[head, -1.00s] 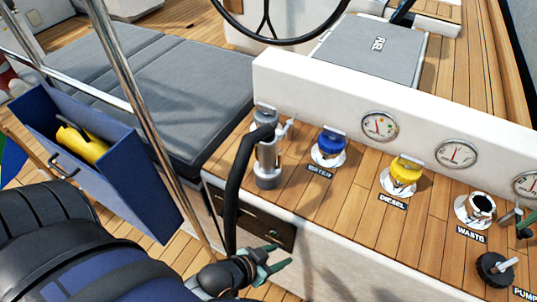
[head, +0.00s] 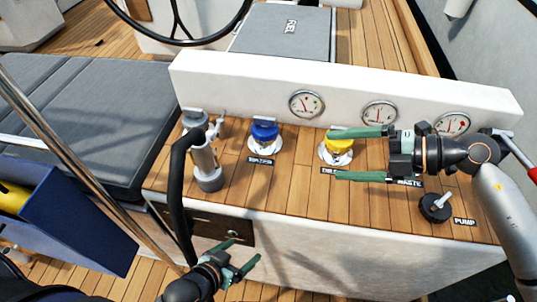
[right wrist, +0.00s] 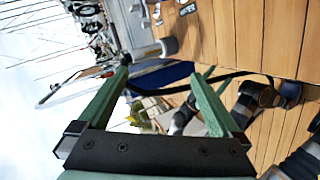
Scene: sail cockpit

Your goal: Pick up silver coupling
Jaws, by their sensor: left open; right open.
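The silver coupling (head: 208,168) is a grey metal cylinder standing at the left end of the wooden counter, joined to a black hose (head: 179,190). My right gripper (head: 333,153) is open and points left, its green fingers above and below the yellow diesel cap (head: 340,143) in the picture. It is well to the right of the coupling and empty. In the right wrist view its open fingers (right wrist: 158,75) show nothing between them that they touch. My left gripper (head: 243,258) is open and empty, low in front of the counter.
A blue capped fitting (head: 264,133) stands between the coupling and the yellow cap. A white panel with gauges (head: 307,103) rises behind. A black pump knob (head: 435,207) is at the right. A metal rail (head: 75,150) and blue box (head: 80,220) are at the left.

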